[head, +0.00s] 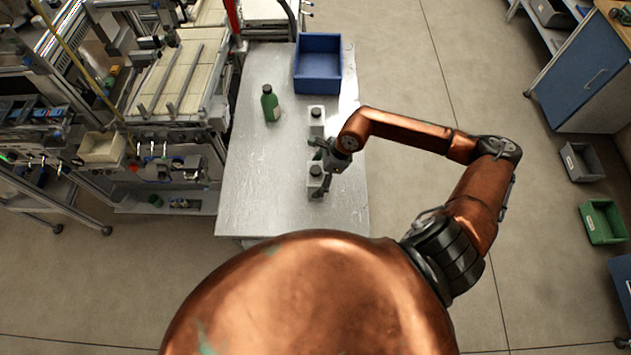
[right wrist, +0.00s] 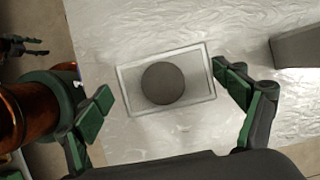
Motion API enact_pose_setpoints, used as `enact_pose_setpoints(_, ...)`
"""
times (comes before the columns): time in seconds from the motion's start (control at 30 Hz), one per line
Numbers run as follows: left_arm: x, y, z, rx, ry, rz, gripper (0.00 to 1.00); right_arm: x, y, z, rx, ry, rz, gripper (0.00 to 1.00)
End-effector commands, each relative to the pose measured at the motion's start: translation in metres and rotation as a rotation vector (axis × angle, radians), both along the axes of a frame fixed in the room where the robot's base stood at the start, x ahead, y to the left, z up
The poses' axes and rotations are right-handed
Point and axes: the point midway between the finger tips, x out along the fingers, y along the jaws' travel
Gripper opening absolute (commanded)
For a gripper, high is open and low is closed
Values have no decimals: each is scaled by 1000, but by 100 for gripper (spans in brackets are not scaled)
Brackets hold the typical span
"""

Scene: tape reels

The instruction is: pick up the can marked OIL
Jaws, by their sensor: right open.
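Two pale, box-shaped cans with round dark caps stand on the metal table. The far can (head: 316,113) is clear of my arm. The near can (head: 316,181) is under my right gripper (head: 321,168). In the right wrist view, one can (right wrist: 192,103) shows from above, upright between the spread green-padded fingers of my right gripper (right wrist: 168,97), with a gap on both sides. No OIL marking is readable in either view. A dark, two-pronged shape (right wrist: 27,46) at the left edge of the wrist view may be my left gripper; its opening is unclear.
A green bottle (head: 270,104) stands left of the cans on the table (head: 250,180). A blue crate (head: 319,65) sits at the table's far end. A grey block (right wrist: 298,45) is cut off at the right of the wrist view. The table's near-left part is bare.

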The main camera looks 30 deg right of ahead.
Motion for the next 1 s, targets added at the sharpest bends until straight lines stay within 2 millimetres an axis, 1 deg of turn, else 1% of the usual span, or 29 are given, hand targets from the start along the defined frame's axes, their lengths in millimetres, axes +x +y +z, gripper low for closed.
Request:
enact_pose_setpoints(0.17,-1,0,7,0,2,0,48,8,7,-16,3,1,1,89)
enact_pose_setpoints(0.27,-6,0,12,1,7,1,48,15,11,-30,3,1,1,89)
enact_pose_setpoints(0.4,-14,1,13,1,17,3,48,18,16,-46,2,0,3,89)
enact_pose_setpoints(0.5,-15,1,13,1,20,3,48,19,17,-50,1,0,2,89)
enact_pose_setpoints(0.7,-15,1,12,1,19,3,48,19,17,-51,0,0,3,89)
enact_pose_setpoints(1.0,-12,1,12,2,16,3,48,19,17,-50,1,-1,3,68)
